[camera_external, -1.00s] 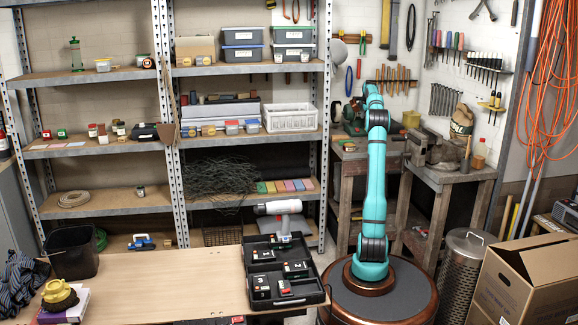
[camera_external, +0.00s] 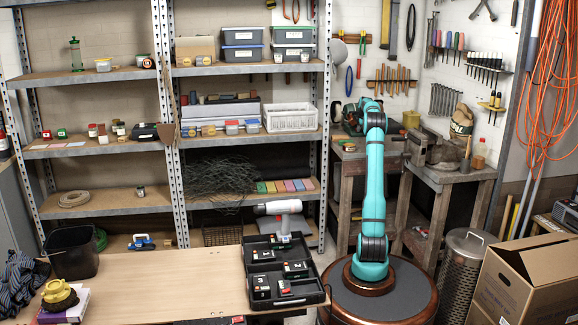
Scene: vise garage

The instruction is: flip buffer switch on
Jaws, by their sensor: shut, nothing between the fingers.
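A dark green bench machine with a pale wheel at its left, which looks like the buffer (camera_external: 352,119), stands on the wooden workbench at the back. My teal arm rises in front of the workbench, and its upper end is just right of the buffer and overlaps its right side. My gripper is hidden behind the arm, so its fingers and its distance from the buffer cannot be seen. The buffer's switch is too small or hidden to make out.
A grey vise (camera_external: 443,152) sits on the bench right of my arm. A metal shelf (camera_external: 247,142) with bins stands at the left. A table (camera_external: 190,285) with an open black case (camera_external: 316,287) is in front. A cardboard box (camera_external: 528,285) stands at the right.

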